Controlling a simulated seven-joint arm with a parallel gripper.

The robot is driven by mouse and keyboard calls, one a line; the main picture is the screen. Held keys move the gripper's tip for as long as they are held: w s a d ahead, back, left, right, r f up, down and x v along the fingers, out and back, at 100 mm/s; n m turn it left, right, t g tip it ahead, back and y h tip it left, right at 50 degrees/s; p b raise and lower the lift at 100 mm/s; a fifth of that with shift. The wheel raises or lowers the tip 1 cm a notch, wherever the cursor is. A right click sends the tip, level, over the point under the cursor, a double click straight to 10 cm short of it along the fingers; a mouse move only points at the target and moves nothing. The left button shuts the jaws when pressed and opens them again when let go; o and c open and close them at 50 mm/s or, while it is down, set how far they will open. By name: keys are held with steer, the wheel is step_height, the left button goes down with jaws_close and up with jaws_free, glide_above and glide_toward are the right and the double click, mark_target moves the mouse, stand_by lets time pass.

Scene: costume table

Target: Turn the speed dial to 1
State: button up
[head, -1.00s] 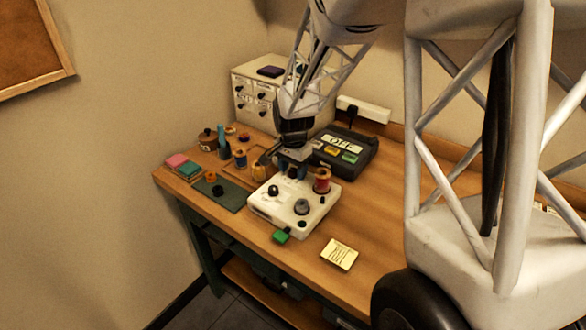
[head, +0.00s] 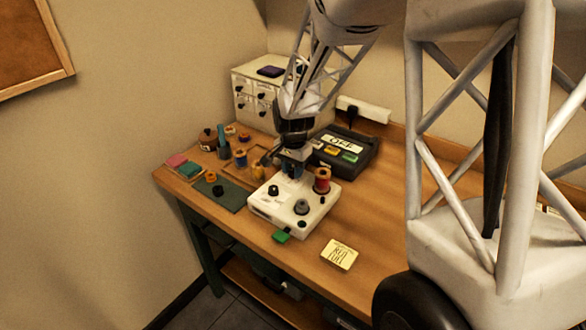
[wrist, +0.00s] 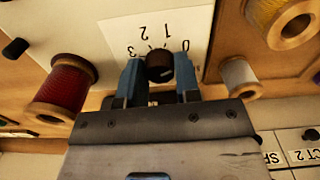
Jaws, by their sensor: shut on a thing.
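The white machine (head: 285,217) stands on the wooden table in the head view. Its dial, a black knob (wrist: 159,66), shows in the wrist view between the two blue fingers of my gripper (wrist: 160,82). My gripper is shut on the knob. A white scale plate (wrist: 120,35) with the numbers 0 to 3 lies around the knob, upside down in this view, with 0 on the right and 3 on the left. A small pale mark shows on the knob, but I cannot tell which number it points at. In the head view my gripper (head: 292,172) hides the dial.
A red spool (head: 322,181) stands beside my gripper; a grey bobbin (head: 302,206) and another black knob (head: 273,190) are on the machine.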

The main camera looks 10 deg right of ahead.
steer(key=n, duration=0.4)
steer(key=shift+n, duration=2.2)
steer(key=o, duration=0.9)
steer(key=shift+r, duration=0.1)
steer(key=shift+r, duration=3.85)
